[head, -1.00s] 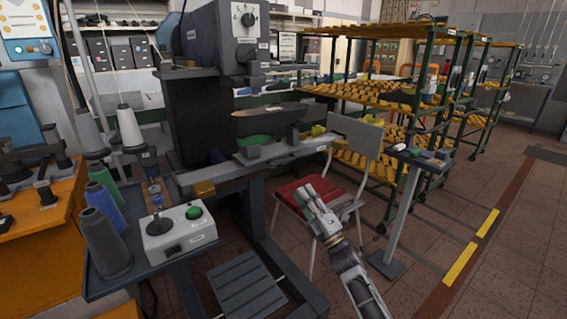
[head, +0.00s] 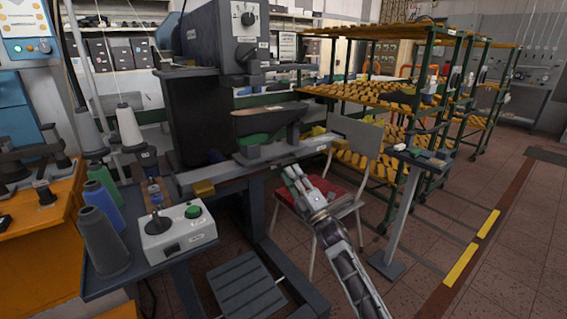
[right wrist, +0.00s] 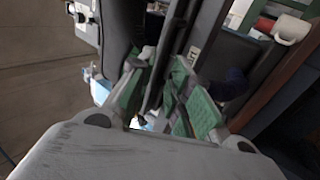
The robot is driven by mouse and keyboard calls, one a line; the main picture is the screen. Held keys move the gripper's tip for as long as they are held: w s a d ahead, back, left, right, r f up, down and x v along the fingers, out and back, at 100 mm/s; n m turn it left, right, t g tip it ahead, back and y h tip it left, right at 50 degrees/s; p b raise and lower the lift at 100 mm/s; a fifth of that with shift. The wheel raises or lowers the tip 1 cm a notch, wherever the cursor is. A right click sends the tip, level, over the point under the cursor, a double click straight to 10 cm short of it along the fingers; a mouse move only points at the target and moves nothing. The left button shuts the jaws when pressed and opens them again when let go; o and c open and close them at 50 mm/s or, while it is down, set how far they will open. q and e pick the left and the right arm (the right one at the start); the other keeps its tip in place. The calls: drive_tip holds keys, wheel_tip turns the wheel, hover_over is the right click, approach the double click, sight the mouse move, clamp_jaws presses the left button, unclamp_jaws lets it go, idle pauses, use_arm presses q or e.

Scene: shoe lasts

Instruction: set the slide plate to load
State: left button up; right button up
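The machine's slide plate appears to be the long grey bar (head: 240,171) sticking out to the right below the machine head. A dark shoe last (head: 267,122) with a green part under it sits on a grey block on that bar. My left gripper is out of view.
A control box (head: 180,232) with a green button and black knob stands on the side table at left, beside thread cones (head: 104,243). A chair with a red seat (head: 335,190) is behind my right gripper. A grey stand (head: 402,215) is to the right. Open floor lies at right.

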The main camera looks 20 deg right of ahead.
sight(284, 161)
drive_tip(key=shift+b+x, duration=0.35)
drive_tip(key=shift+x, duration=2.7)
clamp_jaws()
